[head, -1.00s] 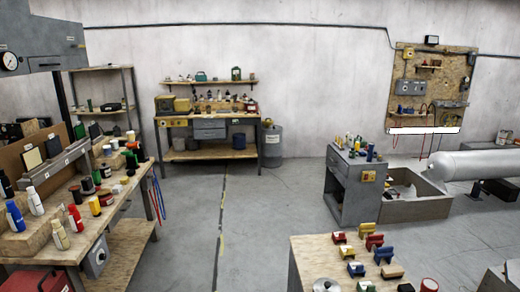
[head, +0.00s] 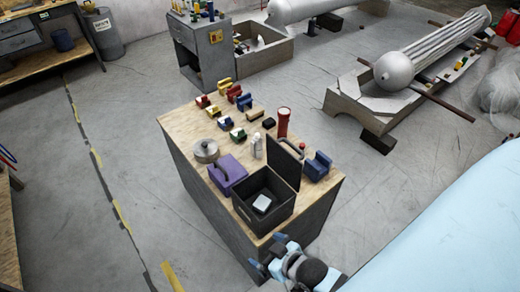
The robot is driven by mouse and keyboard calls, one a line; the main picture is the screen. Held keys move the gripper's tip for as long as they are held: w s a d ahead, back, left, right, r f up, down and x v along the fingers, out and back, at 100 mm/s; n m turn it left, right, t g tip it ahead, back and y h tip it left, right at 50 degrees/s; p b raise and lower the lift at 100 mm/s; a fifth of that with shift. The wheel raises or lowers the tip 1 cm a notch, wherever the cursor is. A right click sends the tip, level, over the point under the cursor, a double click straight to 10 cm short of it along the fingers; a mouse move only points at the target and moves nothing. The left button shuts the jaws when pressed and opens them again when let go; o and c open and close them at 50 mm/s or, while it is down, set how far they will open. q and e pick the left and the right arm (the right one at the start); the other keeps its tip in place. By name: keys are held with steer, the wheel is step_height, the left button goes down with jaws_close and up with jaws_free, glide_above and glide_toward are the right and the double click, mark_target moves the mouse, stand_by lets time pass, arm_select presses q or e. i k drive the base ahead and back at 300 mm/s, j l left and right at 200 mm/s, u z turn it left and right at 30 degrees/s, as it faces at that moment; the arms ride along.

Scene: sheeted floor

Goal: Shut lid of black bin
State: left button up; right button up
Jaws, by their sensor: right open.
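The black bin (head: 254,212) stands near the front corner of a wooden-topped cabinet. Its lid (head: 284,164) is open and stands up at the bin's back right side. A small pale object (head: 262,203) lies inside the bin. My right gripper (head: 268,258) is at the bottom of the head view, just in front of the bin and apart from the lid. It is open, and I see nothing between its fingers. My left gripper is out of view.
On the cabinet top (head: 176,125), a purple box (head: 228,172), a grey round pot (head: 206,150), a red cylinder (head: 283,122), a white bottle (head: 257,147) and a blue block (head: 317,166) stand close around the bin. Open floor (head: 130,150) lies to the left.

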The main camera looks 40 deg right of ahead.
mark_target(289, 168)
steer(key=l+u, duration=0.15)
steer(key=l, duration=0.6)
steer(key=l+u, duration=0.15)
steer(key=l, duration=0.55)
steer(key=l+u, duration=0.2)
steer(key=l, duration=0.55)
steer(key=k+l+u, duration=0.15)
steer(key=l, duration=0.55)
